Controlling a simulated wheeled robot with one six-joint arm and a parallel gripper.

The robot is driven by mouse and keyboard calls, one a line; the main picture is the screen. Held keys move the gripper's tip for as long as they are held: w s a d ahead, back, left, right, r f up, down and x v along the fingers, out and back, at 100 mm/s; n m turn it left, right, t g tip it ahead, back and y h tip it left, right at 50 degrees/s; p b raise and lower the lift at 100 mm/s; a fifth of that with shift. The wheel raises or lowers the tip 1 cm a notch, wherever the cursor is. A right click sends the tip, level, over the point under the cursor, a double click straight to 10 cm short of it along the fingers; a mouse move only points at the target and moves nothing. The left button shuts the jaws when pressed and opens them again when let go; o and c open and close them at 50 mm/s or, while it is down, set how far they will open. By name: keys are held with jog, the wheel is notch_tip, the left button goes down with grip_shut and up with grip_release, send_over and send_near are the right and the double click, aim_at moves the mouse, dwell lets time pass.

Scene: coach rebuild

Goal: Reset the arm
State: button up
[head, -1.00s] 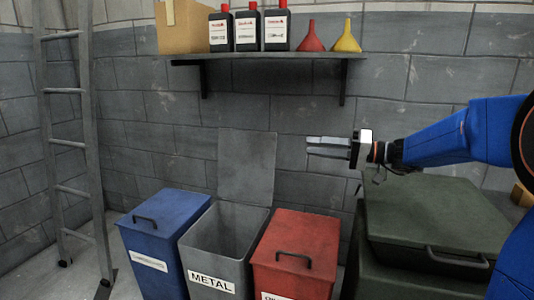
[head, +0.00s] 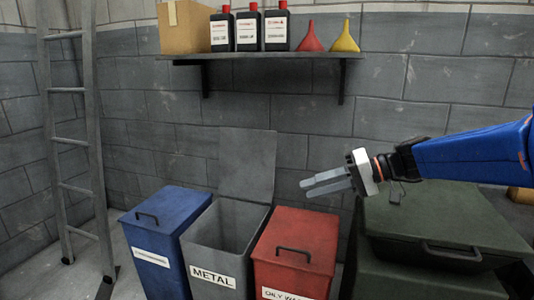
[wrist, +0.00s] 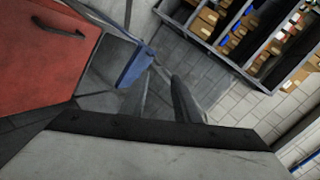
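My gripper (head: 306,189) is in front of the grey block wall, above the red bin and left of the dark green chest's top. Its two grey fingers point left and slightly down, with a gap between them and nothing held. In the wrist view the fingers (wrist: 158,88) also stand apart and empty. My blue arm reaches in from the right edge.
Below stand a lidded blue bin (head: 163,218), an open grey METAL bin (head: 190,250) and a lidded red bin (head: 297,240). The green chest (head: 440,220) is under my arm. A wall shelf (head: 270,56) holds bottles, funnels and a box. A ladder (head: 92,130) leans left.

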jog(key=s+d+f+m+h, duration=0.1)
jog(key=s+d+f+h, duration=0.2)
jog(key=s, duration=0.4)
jog(key=s+d+f+h, duration=0.2)
jog(key=s+f+h, duration=0.1)
jog(key=s+f, duration=0.35)
jog(key=s+d+f+t+h, duration=0.1)
jog(key=s+d+f+h, duration=0.2)
jog(key=s+d, duration=0.2)
jog(key=s+d+f+m+h, duration=0.1)
jog(key=s+d+f+h, duration=0.2)
jog(key=s+d, duration=0.2)
jog(key=shift+s+d+t+h, duration=0.2)
jog(key=shift+d+t+h, duration=0.2)
jog(key=shift+d, duration=0.3)
